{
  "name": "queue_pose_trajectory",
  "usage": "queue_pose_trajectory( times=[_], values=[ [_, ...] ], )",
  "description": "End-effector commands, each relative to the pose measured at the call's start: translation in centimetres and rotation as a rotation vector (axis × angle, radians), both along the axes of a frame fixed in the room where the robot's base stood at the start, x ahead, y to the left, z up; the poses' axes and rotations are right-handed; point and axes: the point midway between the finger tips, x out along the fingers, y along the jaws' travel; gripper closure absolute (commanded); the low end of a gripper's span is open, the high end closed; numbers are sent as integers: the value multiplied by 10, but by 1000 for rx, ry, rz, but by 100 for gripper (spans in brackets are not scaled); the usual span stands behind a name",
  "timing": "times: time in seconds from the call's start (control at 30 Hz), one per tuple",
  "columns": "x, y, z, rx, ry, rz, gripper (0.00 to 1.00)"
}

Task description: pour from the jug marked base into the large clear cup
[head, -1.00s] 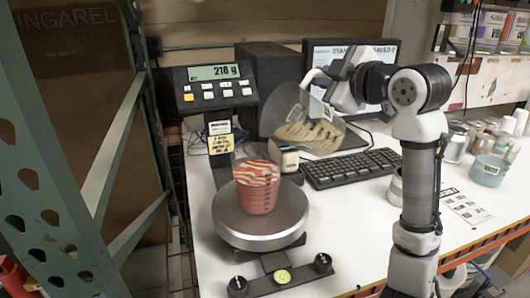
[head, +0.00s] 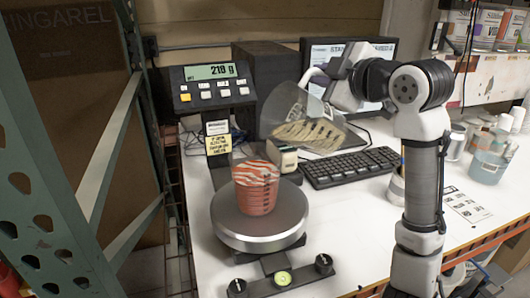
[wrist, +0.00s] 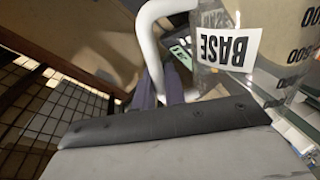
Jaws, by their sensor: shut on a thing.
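My gripper (wrist: 165,85) is shut on the white handle (wrist: 150,35) of the clear jug (head: 290,105). The jug's BASE label reads upside down in the wrist view (wrist: 229,48). In the head view the jug is tilted in the air, behind and to the right of the scale, with cream-coloured contents along its lower side. A clear cup (head: 256,190) with red and white streaked contents stands upright on the round scale plate (head: 232,222). The jug is apart from this cup, and I see no stream between them.
The scale display (head: 211,72) reads about 210 g; the last digit is unclear. A keyboard (head: 350,168) and monitor (head: 345,52) are behind. A bluish cup (head: 487,168) and several small containers stand at right. A green metal post (head: 45,160) is at left.

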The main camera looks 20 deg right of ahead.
Motion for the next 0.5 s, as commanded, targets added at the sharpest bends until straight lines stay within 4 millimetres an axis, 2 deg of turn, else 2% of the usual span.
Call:
queue_pose_trajectory(
  times=[0.5],
  values=[
    [-6, 0, 2, -27, -5, -1, 100]
  ],
)
